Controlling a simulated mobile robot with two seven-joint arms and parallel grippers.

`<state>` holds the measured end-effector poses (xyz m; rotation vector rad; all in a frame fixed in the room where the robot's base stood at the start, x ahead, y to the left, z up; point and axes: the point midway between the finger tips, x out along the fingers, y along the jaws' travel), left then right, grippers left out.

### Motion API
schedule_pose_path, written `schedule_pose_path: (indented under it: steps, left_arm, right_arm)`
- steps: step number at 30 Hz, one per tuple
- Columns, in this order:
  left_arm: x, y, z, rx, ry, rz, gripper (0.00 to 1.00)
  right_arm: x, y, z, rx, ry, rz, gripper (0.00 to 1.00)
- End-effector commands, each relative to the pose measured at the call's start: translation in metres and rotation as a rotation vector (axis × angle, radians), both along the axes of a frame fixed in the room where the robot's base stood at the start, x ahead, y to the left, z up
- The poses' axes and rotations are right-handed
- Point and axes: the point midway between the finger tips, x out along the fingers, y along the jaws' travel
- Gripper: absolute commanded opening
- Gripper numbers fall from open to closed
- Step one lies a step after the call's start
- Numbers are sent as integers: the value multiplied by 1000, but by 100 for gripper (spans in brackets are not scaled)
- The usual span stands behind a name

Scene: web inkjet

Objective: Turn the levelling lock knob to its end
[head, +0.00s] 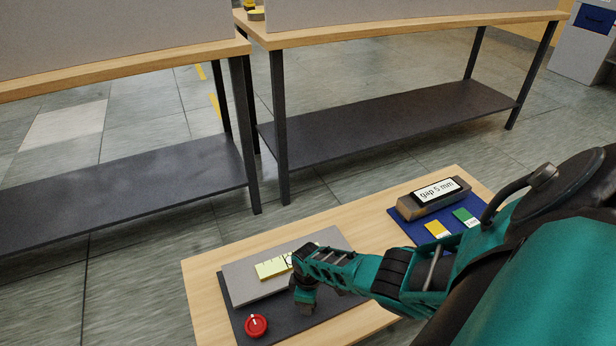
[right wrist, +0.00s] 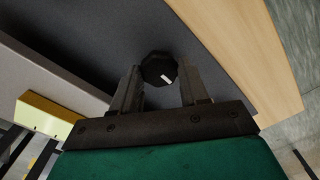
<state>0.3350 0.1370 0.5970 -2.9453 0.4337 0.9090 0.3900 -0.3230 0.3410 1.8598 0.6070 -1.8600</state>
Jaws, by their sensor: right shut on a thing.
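The knob (right wrist: 159,69) is black and faceted with a white mark on its face. It stands on the dark plate and shows between the fingers in the right wrist view. My right gripper (right wrist: 158,84) is shut on it, one finger on each side. In the head view the right gripper (head: 305,302) is over the dark plate (head: 286,320), and the knob is hidden behind it. My left gripper is not in view.
A red knob (head: 256,325) with a white mark sits at the plate's front left. A grey block with a yellow-green scale (head: 272,268) lies behind the gripper. A display reading "gap 5 mm" (head: 436,190) stands by a blue mat (head: 412,226) with yellow and green tags. Workbenches stand behind.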

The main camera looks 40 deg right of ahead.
Motion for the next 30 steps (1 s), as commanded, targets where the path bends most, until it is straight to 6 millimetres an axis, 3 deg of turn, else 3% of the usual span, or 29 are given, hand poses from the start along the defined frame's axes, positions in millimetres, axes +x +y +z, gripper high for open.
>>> schedule_pose_path:
  steps: [30]
  left_arm:
    - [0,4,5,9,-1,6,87]
  right_arm:
    - [0,0,0,1,1,-965,14]
